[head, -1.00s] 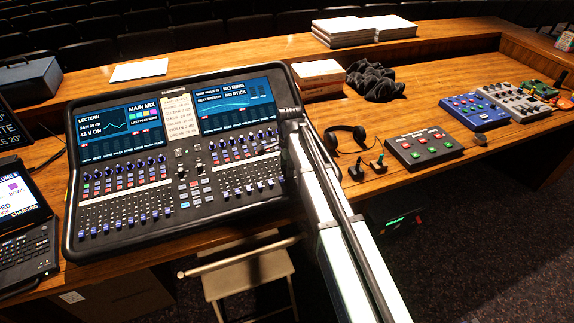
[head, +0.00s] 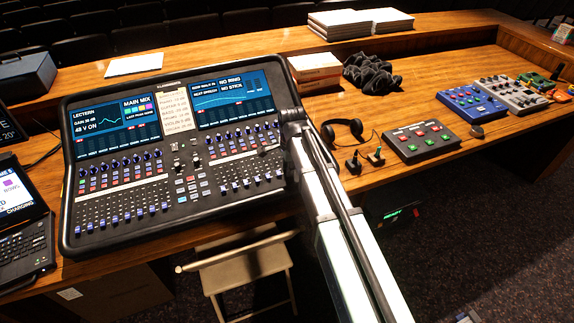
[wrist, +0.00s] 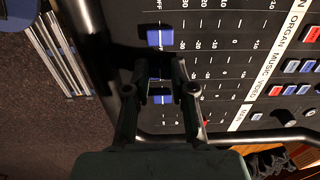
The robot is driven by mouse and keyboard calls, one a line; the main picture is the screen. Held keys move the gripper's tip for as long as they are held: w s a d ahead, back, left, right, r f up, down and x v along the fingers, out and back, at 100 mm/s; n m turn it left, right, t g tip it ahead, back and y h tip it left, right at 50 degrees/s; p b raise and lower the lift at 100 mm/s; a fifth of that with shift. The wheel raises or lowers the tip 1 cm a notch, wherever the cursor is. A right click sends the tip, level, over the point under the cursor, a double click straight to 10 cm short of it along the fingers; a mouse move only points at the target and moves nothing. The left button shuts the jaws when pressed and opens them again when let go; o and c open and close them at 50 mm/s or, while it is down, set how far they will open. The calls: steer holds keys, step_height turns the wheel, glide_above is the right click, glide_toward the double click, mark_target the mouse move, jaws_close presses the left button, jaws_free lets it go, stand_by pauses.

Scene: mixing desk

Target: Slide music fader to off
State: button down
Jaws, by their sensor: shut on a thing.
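The mixing console (head: 178,238) stands on the wooden desk, with two lit screens and rows of blue faders. In the wrist view, my gripper (wrist: 161,66) is over the console's fader panel near its edge. Its two fingers are close in around a fader cap (wrist: 159,76), which I take as the music fader; the fingers partly hide it. The cap is near the OFF end of its scale. Another blue cap (wrist: 160,38) sits above it in the picture, also by OFF. The label strip (wrist: 272,62) reads ORGAN, MUSIC, VIDEO. In the head view my arm mostly hides the gripper.
Right of the arm are headphones (head: 343,131), a grey button box (head: 420,142), a blue mixer (head: 471,103) and a grey mixer (head: 512,94). A laptop (head: 22,238) stands left. A folding chair (head: 240,270) is below. Console knobs and buttons lie close around my gripper.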

steer(key=c, duration=1)
jaws_free()
steer(key=shift+s+d, duration=0.1)
steer(key=shift+s, duration=0.1)
steer(key=shift+o, duration=0.2)
steer(key=shift+w, duration=0.1)
steer(key=shift+r, duration=0.45)
step_height(320, 180, up, 11)
steer(key=s, duration=0.1)
steer(key=shift+d, duration=0.25)
steer(key=shift+s, duration=0.1)
